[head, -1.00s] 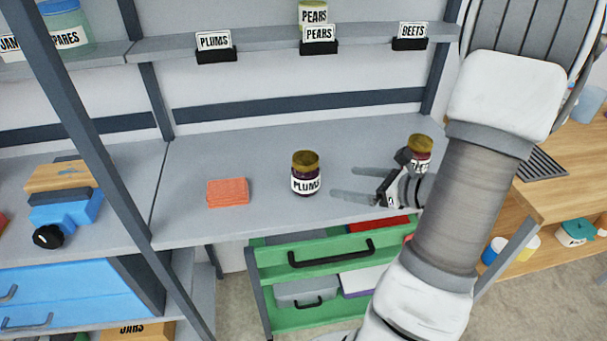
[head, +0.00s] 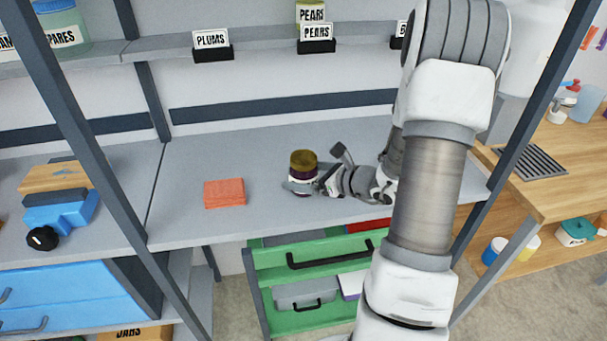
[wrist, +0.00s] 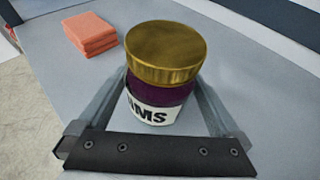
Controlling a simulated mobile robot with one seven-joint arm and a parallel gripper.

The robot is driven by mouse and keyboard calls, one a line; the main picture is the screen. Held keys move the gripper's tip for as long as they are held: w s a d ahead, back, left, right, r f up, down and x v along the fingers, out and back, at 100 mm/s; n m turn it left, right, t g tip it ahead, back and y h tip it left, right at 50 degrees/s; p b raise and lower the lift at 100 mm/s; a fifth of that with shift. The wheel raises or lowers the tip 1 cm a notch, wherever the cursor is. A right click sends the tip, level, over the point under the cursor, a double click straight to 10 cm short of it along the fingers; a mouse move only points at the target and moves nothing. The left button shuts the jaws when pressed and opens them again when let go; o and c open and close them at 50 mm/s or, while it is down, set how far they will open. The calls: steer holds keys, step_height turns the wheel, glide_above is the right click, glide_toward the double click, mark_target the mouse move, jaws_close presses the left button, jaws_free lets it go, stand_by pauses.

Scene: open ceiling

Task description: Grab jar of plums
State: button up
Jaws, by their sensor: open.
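The jar of plums (head: 303,168) stands upright on the grey shelf, with a gold lid and dark purple contents. In the wrist view the jar (wrist: 162,75) shows part of its white label, reading "UMS". My gripper (head: 303,188) is open at the jar, reaching in from the right. In the wrist view the gripper's two fingers (wrist: 155,105) lie on either side of the jar, whose lower part sits between them. The fingertips are hidden behind the jar, and I cannot tell whether the fingers touch it.
A stack of orange cloth-like squares (head: 224,193) lies left of the jar. A "PLUMS" tag (head: 211,40) and a "PEARS" tag (head: 317,33) are on the upper shelf, with a pears jar (head: 311,10) behind. Green drawers (head: 300,262) are below. Bare shelf lies behind the jar.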

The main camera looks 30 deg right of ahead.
steer(key=c, duration=1.6)
steer(key=shift+r, duration=0.15)
